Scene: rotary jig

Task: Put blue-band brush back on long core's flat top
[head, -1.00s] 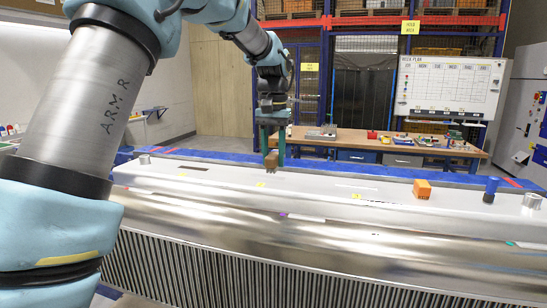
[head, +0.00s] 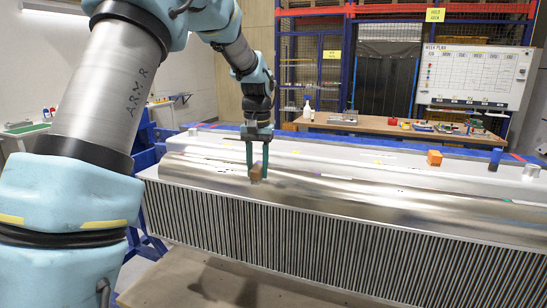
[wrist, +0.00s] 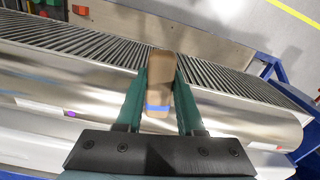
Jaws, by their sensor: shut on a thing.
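My gripper (head: 257,172) is shut on the blue-band brush (head: 256,174), a brown block-like brush. In the wrist view the brush (wrist: 160,65) sits between the two green fingers, with its blue band near their base. The long core (head: 310,187) lies across the head view, with a shiny curved side and a finned face below. Its pale flat top (head: 330,161) runs along behind the curved side. The brush appears in front of the flat top, over the curved side; I cannot tell whether it touches.
An orange block (head: 434,157), a blue cylinder (head: 496,158) and a metal cylinder (head: 531,172) stand towards the right end of the top. A wooden workbench (head: 385,127) with several items is behind. The flat top's middle looks mostly clear, with small labels.

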